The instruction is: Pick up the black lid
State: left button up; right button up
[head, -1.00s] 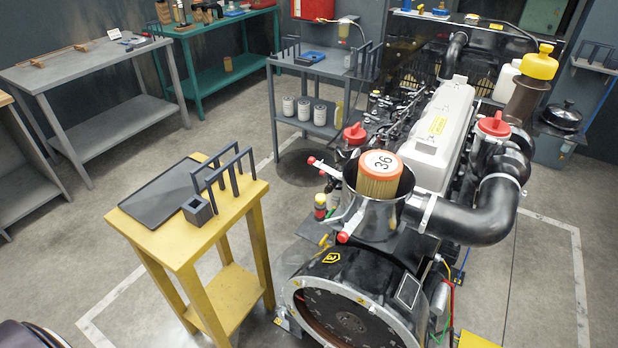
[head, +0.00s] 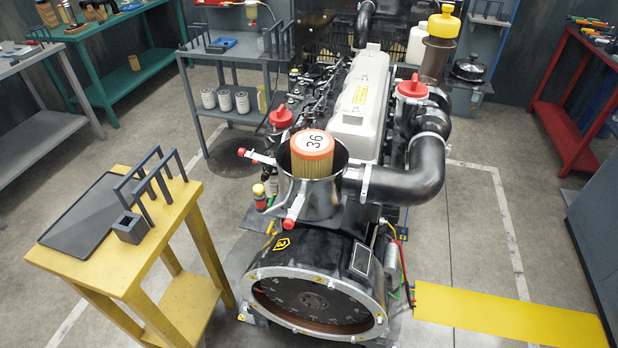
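A round black lid-like thing (head: 469,69) with a small knob on top lies on a grey stand (head: 468,97) at the back right, behind the engine. It is small in the picture, so its details are hard to tell. The engine's open metal filter housing (head: 321,202) holds an orange-topped filter (head: 312,160) marked 36. No lid is on this housing, and red-tipped clips stand out from its rim. Neither of my grippers is in view.
A yellow table (head: 125,265) with a flat black tray (head: 83,222) and a dark rack stands at left. A red shelf (head: 571,146) stands at far right, and a yellow plate (head: 505,318) is at lower right. Open floor lies right of the engine.

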aim_at(470, 70)
jog(key=l, duration=0.75)
jog(key=i+l+u, duration=0.1)
jog(key=l+u, duration=0.15)
jog(key=l, duration=1.1)
jog(key=l+u, duration=0.25)
jog(key=l, duration=1.05)
jog(key=i+l+u, duration=0.1)
jog(key=l, duration=0.25)
jog(key=i+l+u, duration=0.1)
jog(key=i+l, duration=0.25)
jog(key=i+l+u, duration=0.1)
jog(key=l, duration=0.25)
jog(key=i+l+u, duration=0.1)
jog(key=i+l, duration=0.15)
jog(key=i+l+u, duration=0.1)
jog(key=l, duration=0.4)
jog(key=i+l, duration=0.25)
jog(key=l, duration=0.15)
jog(key=u, duration=0.05)
